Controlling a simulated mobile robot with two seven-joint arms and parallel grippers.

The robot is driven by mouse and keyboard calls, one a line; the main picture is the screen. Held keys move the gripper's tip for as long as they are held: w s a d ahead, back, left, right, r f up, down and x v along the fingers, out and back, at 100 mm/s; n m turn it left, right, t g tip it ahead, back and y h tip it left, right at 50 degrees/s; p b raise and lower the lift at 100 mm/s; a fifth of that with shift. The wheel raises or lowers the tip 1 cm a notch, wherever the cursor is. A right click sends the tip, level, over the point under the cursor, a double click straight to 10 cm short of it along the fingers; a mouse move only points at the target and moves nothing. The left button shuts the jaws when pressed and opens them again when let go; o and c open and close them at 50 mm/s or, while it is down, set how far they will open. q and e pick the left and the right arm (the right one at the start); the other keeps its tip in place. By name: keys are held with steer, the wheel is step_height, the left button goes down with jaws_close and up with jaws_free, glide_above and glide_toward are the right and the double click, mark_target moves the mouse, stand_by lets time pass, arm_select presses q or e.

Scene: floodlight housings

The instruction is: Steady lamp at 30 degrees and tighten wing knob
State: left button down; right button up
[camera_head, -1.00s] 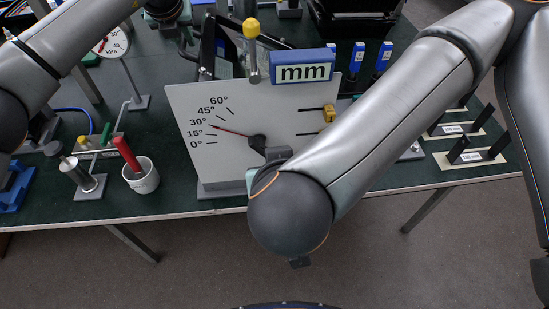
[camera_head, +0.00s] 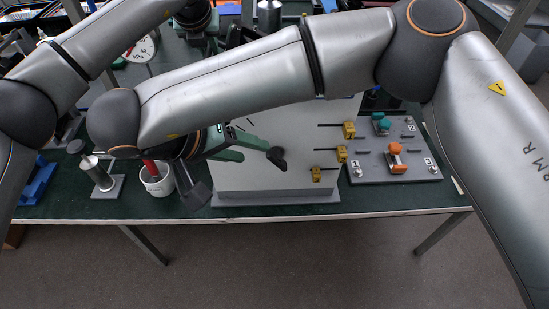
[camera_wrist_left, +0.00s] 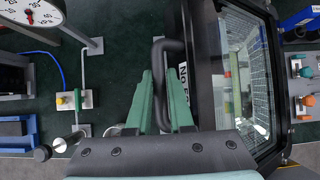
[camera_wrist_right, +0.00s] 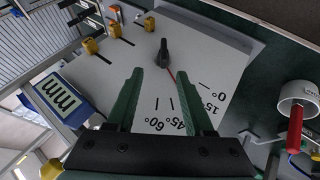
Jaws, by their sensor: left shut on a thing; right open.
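The lamp (camera_wrist_left: 245,85) shows its black frame and glass front in the left wrist view. My left gripper (camera_wrist_left: 166,75) is shut on its black handle bar (camera_wrist_left: 171,48). In the head view, my right arm hides most of the lamp. The black wing knob (camera_wrist_right: 164,50) sits on a pale angle board (camera_head: 265,180). My right gripper (camera_wrist_right: 162,77) is open and empty, pointing at the knob and apart from it. It also shows in the head view (camera_head: 256,153), just left of the knob (camera_head: 277,157). The red pointer (camera_wrist_right: 172,77) runs behind a finger, which hides the 30° mark.
Yellow sliders (camera_head: 342,153) sit on the board's right side. A grey plate with toggle clamps (camera_head: 397,160) stands right of it. A white cup (camera_head: 157,183) with a red handle is left of the board. An mm display (camera_wrist_right: 62,98) is beside the board.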

mark_target(270, 159)
steer(key=shift+g, duration=0.4)
steer(key=x, duration=1.1)
steer(key=shift+w+a+f, duration=0.2)
steer(key=shift+a, duration=0.05)
steer(key=shift+c, duration=0.3)
jaws_close()
